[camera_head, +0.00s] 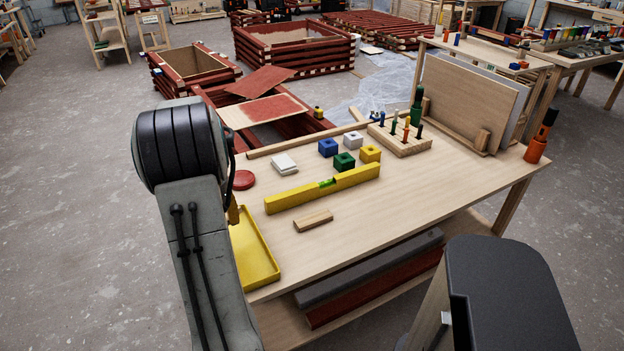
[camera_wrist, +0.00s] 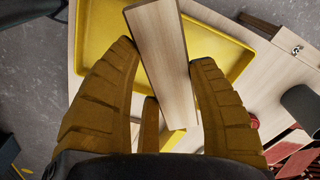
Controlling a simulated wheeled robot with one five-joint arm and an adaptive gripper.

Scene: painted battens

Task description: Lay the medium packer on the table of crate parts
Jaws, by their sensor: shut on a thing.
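My gripper (camera_wrist: 166,58) has its yellow fingers shut on a pale wooden packer (camera_wrist: 160,45) with darker edges. The packer is over the yellow tray (camera_wrist: 232,52) in the wrist view; I cannot tell its height above it. In the head view my arm hides most of the gripper and the held packer. The yellow tray (camera_head: 258,262) lies at the left end of the pale wooden table (camera_head: 400,195). Another small wooden block (camera_head: 313,221) lies on this table, in front of the yellow level. Which size the held packer is, I cannot tell.
The table also bears a yellow level (camera_head: 322,189), a red disc (camera_head: 243,180), white pads (camera_head: 284,163), coloured blocks (camera_head: 344,162) and a peg rack (camera_head: 403,140). Dark red batten crates (camera_head: 295,47) stand behind. The table's front right is clear.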

